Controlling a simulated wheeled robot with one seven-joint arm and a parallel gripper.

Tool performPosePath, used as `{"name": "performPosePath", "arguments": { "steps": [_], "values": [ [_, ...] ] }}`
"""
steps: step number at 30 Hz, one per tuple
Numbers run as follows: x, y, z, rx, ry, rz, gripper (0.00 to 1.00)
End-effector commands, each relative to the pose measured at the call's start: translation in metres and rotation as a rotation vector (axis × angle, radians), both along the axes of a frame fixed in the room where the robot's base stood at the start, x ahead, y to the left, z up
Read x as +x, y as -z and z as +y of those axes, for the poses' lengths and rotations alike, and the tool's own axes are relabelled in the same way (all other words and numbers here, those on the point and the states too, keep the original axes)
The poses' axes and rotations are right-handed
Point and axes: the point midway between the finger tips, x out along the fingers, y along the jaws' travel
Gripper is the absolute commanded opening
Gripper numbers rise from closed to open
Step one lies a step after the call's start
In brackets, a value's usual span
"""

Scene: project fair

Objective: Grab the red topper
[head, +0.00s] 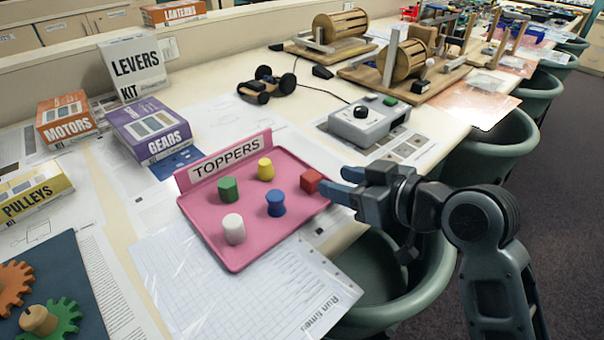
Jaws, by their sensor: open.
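The red topper (311,181) is a small red block standing at the right corner of the pink tray (236,259), which is labelled TOPPERS. The same tray holds a green topper (228,190), a yellow topper (265,169), a blue topper (276,203) and a white topper (233,229). My gripper (336,184) comes in from the right, with its blue fingers pointing left at the red topper. The fingers are open and apart, just right of the red topper. I cannot tell whether the red topper lies partly between the fingertips.
The TOPPERS sign (229,160) rises along the tray's back edge. Kit boxes such as the purple GEARS box (151,129) stand at the left.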

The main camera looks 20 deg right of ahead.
Motion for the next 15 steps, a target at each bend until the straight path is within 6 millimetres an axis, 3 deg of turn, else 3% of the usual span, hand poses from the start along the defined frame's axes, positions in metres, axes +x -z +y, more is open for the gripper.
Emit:
{"name": "performPosePath", "arguments": {
  "steps": [15],
  "values": [
    [0.052,0.025,0.020,0.001,-0.003,0.001,0.47]
  ]
}}
